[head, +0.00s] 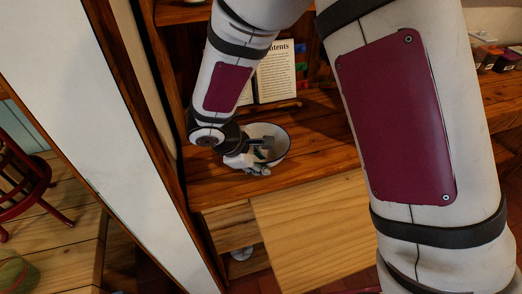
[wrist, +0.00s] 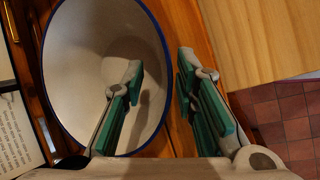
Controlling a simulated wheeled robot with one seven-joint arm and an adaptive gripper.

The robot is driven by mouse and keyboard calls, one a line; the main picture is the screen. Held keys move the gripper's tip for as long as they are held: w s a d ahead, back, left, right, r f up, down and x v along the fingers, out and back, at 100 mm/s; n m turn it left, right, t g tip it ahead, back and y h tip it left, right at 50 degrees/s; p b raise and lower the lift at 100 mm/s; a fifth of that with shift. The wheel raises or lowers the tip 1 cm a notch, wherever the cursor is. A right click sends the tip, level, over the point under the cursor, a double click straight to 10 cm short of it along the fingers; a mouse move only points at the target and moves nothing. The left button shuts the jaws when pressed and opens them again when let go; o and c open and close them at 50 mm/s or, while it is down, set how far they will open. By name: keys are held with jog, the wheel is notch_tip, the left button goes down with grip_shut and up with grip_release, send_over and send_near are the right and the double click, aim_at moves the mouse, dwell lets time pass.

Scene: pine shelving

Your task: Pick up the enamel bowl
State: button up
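The enamel bowl (head: 277,135), pale inside with a dark blue rim, stands on the wooden shelf in the head view. In the wrist view the bowl (wrist: 90,50) fills the left half, and its inside looks empty. My gripper (head: 262,149) is at the bowl's near side. In the wrist view my gripper (wrist: 161,72) is open, with green finger pads. One finger shows over the bowl's inside and the other outside the rim, so the near rim lies between them. A gap shows beside the rim; I cannot tell whether either finger touches the bowl.
An open book (head: 275,72) stands upright behind the bowl. A pale wooden board (head: 310,225) juts out in front of the shelf. An upright wooden side panel (head: 160,110) is close on the left. The shelf right of the bowl is partly hidden by my arm.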

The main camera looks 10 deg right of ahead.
jog(key=shift+f, duration=0.1)
grip_shut()
dwell(0.3)
